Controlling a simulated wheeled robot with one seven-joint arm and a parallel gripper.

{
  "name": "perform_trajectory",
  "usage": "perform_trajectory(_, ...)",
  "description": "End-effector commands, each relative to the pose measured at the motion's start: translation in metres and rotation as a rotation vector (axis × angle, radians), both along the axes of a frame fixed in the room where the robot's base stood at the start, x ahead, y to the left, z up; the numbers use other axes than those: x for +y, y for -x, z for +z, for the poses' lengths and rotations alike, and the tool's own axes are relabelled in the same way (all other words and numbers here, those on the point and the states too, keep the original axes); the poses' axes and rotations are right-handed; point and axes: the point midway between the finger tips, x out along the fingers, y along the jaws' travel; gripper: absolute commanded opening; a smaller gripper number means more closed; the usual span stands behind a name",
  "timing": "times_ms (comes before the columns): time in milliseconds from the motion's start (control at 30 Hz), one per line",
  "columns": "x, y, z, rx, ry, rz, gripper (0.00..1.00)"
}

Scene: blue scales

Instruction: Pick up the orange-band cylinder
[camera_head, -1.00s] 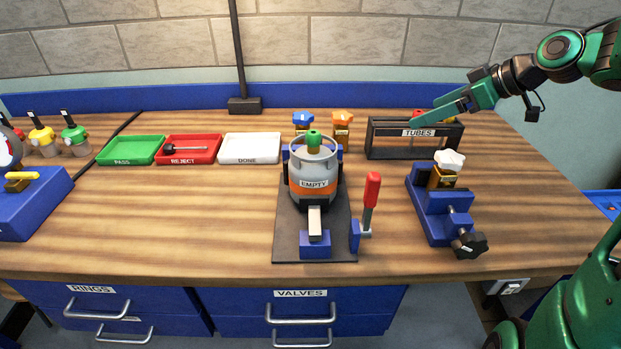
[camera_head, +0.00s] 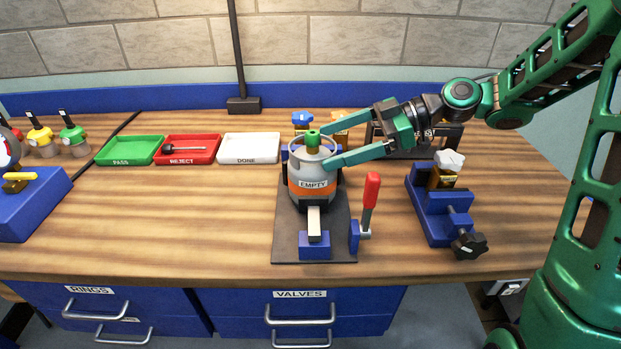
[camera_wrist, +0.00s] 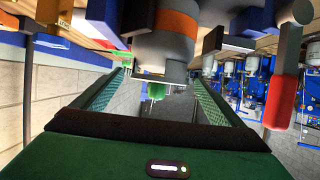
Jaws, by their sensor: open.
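The orange-band cylinder (camera_head: 311,187) is a grey, upright gas bottle with an EMPTY label and a green valve (camera_head: 312,141) on top. It stands in a blue clamp on a dark base plate (camera_head: 287,238). My gripper (camera_head: 325,147) is open, with its two green fingers reaching in from the right around the top of the cylinder. In the head view one finger shows behind the valve and one in front. In the wrist view the cylinder (camera_wrist: 168,45) hangs upside down, its green valve (camera_wrist: 156,90) between the spread fingers. Contact with the fingers cannot be told.
A clamp lever with a red handle (camera_head: 371,190) stands right of the cylinder. A blue vise (camera_head: 432,215) holds a white-topped valve further right. The TUBES rack (camera_head: 400,150) is partly behind my gripper. Green (camera_head: 131,149), red (camera_head: 189,149) and white (camera_head: 250,147) trays lie at the back left.

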Motion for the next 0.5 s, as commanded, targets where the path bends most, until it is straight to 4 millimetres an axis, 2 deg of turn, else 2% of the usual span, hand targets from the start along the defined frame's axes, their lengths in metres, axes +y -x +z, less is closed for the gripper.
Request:
perform_trajectory(167,0.012,0.000,-0.005,0.001,0.000,0.003,0.91)
perform_trajectory(400,0.041,-0.002,-0.019,0.000,0.001,0.002,0.91)
perform_trajectory(500,0.048,-0.003,-0.022,0.000,0.001,0.001,0.91)
